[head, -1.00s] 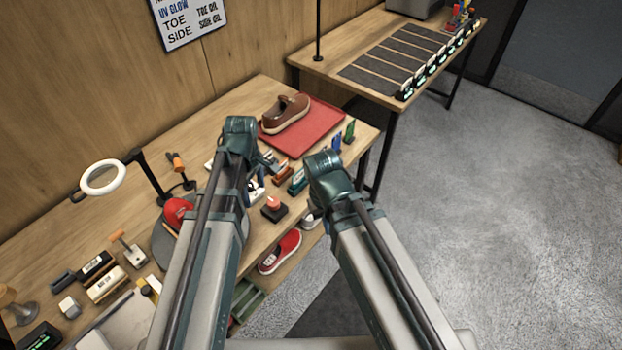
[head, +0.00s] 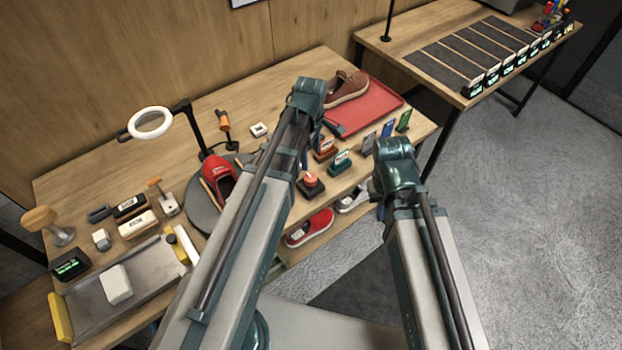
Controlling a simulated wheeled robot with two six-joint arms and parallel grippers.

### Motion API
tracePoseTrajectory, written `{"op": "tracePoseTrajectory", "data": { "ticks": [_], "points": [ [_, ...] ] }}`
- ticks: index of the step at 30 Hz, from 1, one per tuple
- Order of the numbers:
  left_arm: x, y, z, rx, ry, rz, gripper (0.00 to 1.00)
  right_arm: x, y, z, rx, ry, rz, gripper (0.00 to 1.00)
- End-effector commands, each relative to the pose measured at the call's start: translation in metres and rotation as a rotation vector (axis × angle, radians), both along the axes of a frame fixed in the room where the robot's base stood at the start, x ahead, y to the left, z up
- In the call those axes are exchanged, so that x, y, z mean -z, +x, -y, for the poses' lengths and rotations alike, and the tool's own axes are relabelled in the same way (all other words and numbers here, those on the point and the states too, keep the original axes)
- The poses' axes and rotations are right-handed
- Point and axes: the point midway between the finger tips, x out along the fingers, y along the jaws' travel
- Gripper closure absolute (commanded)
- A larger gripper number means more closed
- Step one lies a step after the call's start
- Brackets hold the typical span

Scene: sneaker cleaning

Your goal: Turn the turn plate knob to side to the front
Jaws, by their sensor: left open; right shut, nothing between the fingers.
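The turn plate (head: 203,213) is a grey disc at the middle left of the table, partly hidden by my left arm. A red shoe (head: 219,178) rests on it. A red-orange knob (head: 311,177) on a dark square base stands to its right, just right of my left forearm. My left gripper (head: 333,127) is open, mostly hidden behind its wrist, above the table near the red tray. My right gripper (head: 379,190) is shut and empty, at the table's front edge, right of the knob; its fingers are largely hidden by its wrist.
A red tray (head: 385,104) holds a brown shoe (head: 346,88). Brushes and blue and green upright items crowd the space before it. A ring lamp (head: 150,122) stands at left. A metal tray (head: 80,305) lies front left. A red sneaker (head: 310,228) sits below the tabletop.

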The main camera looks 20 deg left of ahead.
Motion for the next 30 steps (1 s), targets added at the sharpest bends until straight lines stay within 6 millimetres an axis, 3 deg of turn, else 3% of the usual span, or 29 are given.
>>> {"op": "tracePoseTrajectory", "data": {
  "ticks": [1,18,24,30],
  "points": [
    [0.015,0.000,0.000,0.000,0.000,0.000,0.18,0.015,0.000,0.000,0.000,0.000,0.000,1.00],
    [0.094,0.000,0.000,0.001,0.000,0.000,0.18,0.094,0.000,0.000,0.003,0.000,0.000,1.00],
    [0.107,0.000,0.000,0.001,0.000,0.000,0.18,0.107,0.000,0.000,0.002,0.000,0.000,1.00],
    [0.106,0.000,0.000,0.001,0.000,0.000,0.18,0.106,0.000,0.000,0.002,0.000,0.000,1.00]
  ]
}}
